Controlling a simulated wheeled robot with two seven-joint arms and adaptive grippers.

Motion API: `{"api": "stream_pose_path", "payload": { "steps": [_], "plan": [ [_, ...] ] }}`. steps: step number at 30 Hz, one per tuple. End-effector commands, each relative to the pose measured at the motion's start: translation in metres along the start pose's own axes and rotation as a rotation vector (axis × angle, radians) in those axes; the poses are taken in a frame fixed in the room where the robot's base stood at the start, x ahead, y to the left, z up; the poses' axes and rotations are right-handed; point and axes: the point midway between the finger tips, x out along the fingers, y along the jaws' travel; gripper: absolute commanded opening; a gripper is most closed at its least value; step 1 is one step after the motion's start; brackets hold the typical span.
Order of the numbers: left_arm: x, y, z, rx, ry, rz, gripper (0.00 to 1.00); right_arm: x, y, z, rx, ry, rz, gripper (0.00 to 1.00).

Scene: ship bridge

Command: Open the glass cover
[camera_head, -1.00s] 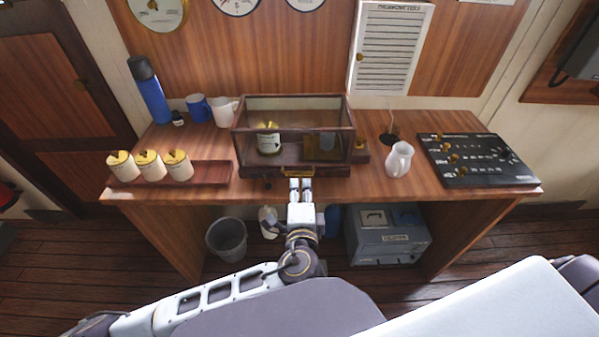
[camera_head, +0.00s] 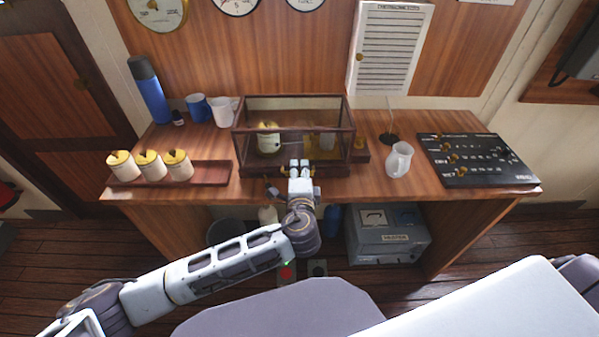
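The glass cover (camera_head: 290,103) is a clear box with a dark wooden frame. It stands shut on its wooden base near the back middle of the desk. Inside it are a cream drum with a dark band (camera_head: 268,138) and a brass-coloured part at the right. My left gripper (camera_head: 299,166) is at the front lower edge of the case, over the place of the brass handle, which it mostly hides. Its fingertips look close together; I cannot tell whether they grip the handle. My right gripper is out of view.
A tray (camera_head: 214,173) with three cream jars lies left of the case. Mugs (camera_head: 222,111) and a blue flask (camera_head: 149,90) are behind left.

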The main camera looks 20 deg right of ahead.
Motion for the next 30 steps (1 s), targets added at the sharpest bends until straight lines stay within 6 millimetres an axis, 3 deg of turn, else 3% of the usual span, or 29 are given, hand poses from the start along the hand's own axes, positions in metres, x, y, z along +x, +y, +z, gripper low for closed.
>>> {"api": "stream_pose_path", "payload": {
  "steps": [9, 16, 30],
  "plan": [
    [0.001, 0.000, 0.000, 0.000, 0.000, 0.000, 0.28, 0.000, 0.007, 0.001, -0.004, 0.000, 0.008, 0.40],
    [0.001, 0.000, 0.000, 0.000, 0.000, 0.000, 0.00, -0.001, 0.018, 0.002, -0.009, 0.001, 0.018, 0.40],
    [0.001, 0.000, 0.000, 0.001, 0.000, 0.003, 0.00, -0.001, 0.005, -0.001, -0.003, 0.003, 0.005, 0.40]
  ]
}}
